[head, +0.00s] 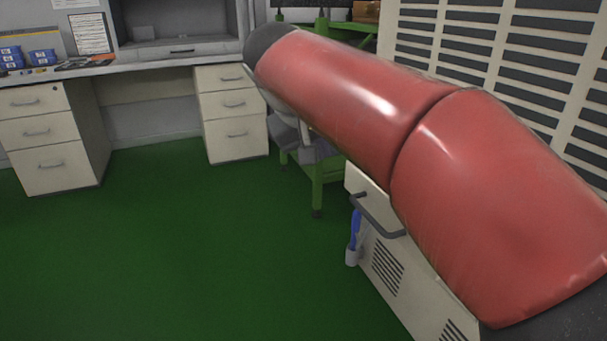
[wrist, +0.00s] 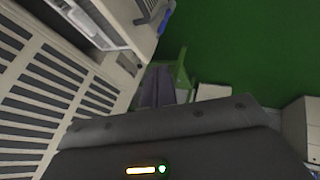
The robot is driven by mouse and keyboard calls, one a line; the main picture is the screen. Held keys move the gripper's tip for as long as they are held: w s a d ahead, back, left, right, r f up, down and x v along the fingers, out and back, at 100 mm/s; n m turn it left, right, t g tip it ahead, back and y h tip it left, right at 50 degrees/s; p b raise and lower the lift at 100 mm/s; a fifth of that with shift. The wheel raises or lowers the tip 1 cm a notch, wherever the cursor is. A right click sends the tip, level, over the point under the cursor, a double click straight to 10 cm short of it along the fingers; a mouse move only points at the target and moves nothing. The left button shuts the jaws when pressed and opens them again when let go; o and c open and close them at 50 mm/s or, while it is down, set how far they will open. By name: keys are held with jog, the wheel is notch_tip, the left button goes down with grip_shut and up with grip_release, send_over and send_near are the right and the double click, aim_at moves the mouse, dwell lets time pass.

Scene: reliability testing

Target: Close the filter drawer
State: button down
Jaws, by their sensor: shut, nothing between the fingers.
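The filter drawer (wrist: 88,22) shows in the wrist view at the top left as a pale open-topped box pulled out of the cream cabinet. In the head view its cream front (head: 366,188) with a dark grey bar handle (head: 378,216) stands beneath my red arm, which hides the rest. My gripper (wrist: 158,76) is shut and empty, apart from the drawer, near a green table leg. In the head view it is mostly hidden behind my arm.
A louvred cream cabinet (head: 477,45) stands at the right. A blue-handled item in a small holder (head: 352,256) hangs by the vented lower panel. A bench with drawer units (head: 235,110) is at the back. Green floor (head: 190,255) is clear at the left and centre.

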jog(key=b, duration=0.2)
send_near(354, 177)
notch_tip(354, 177, down, 4)
jog(key=w, duration=0.2)
jog(key=shift+w+d, duration=0.2)
jog(key=shift+d, duration=0.55)
jog(key=shift+d, duration=0.1)
jog(key=w+d+p, duration=0.1)
jog(key=d, duration=0.3)
jog(key=w+d+p, duration=0.2)
jog(key=d, duration=0.3)
jog(key=w+d+p, duration=0.1)
jog(key=d, duration=0.3)
jog(key=shift+w+d+p, duration=0.25)
jog(key=shift+d+p, duration=0.05)
jog(key=shift+d, duration=0.1)
jog(key=shift+w+d, duration=0.25)
jog(key=shift+d, duration=0.55)
